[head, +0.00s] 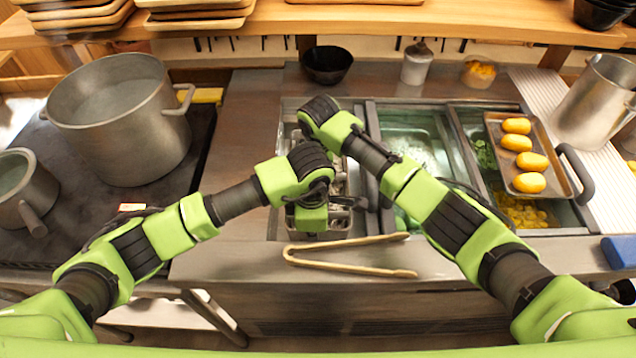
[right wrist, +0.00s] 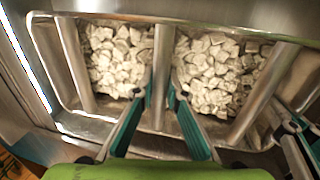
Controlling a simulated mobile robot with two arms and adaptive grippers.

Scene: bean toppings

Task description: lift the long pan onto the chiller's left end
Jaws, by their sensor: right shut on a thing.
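The long pan (head: 340,226) lies at the left end of the chiller (head: 372,125), mostly hidden under my arms in the head view. In the right wrist view it is a metal pan (right wrist: 72,125) with cross bars and pale chunks between them. My right gripper (right wrist: 162,82) is shut on the pan's middle bar (right wrist: 163,50). In the head view its wrist hides the fingers. My left gripper (head: 312,215) points down over the pan's near part. Its fingers show at the right edge of the right wrist view; I cannot tell whether they grip the pan.
Tongs (head: 345,258) lie on the front ledge. A tray of yellow items (head: 551,185) rests on the chiller's right part. A big pot (head: 120,130) and a saucepan (head: 22,190) stand on the stove at left. A black bowl (head: 327,66) sits behind the pan.

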